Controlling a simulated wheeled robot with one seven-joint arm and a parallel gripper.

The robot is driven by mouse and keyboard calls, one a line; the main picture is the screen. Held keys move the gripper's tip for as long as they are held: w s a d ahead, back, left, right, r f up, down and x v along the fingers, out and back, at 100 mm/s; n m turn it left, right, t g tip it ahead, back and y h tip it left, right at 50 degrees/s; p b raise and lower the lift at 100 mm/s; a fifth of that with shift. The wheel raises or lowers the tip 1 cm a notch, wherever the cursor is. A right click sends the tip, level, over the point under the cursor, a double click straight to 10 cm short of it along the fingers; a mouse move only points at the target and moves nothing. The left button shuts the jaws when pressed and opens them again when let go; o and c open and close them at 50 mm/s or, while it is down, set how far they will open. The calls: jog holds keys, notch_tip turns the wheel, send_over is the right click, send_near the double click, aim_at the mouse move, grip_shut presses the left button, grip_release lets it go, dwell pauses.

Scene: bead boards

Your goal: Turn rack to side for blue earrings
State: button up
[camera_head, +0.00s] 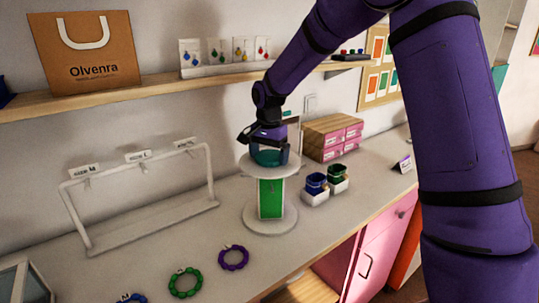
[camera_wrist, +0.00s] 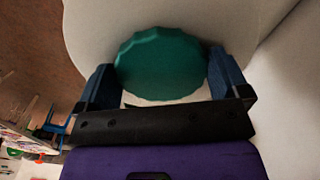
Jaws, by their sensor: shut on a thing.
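The rack (camera_head: 268,219) stands on the counter, with a white round base, a white round top and a green panel facing the head camera. Its teal knob sits on the top; in the wrist view the knob (camera_wrist: 161,64) has a scalloped edge and lies between the two blue fingers. My gripper (camera_head: 269,157) is above the rack top and shut on the knob; it also shows in the wrist view (camera_wrist: 160,82). I see no blue earrings on the green panel. The rack's other sides are hidden.
Bracelets, including green (camera_head: 185,283) and purple (camera_head: 234,258), lie in front. A white bar stand (camera_head: 150,232) is left. White boxes with blue and green items (camera_head: 316,190) and pink drawers (camera_head: 338,146) are right. A shelf (camera_head: 170,93) with earring cards runs behind.

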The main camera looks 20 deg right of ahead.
jog(key=m, duration=0.5)
jog(key=shift+w+a+m, duration=0.1)
jog(key=shift+w+m, duration=0.1)
jog(key=shift+m, duration=0.1)
jog(key=m, duration=0.5)
jog(key=shift+w+m, duration=0.15)
jog(key=shift+m, duration=0.15)
jog(key=o, duration=0.9)
jog(key=shift+r, duration=0.15)
notch_tip(320, 180, up, 11)
jog(key=shift+f, duration=0.2)
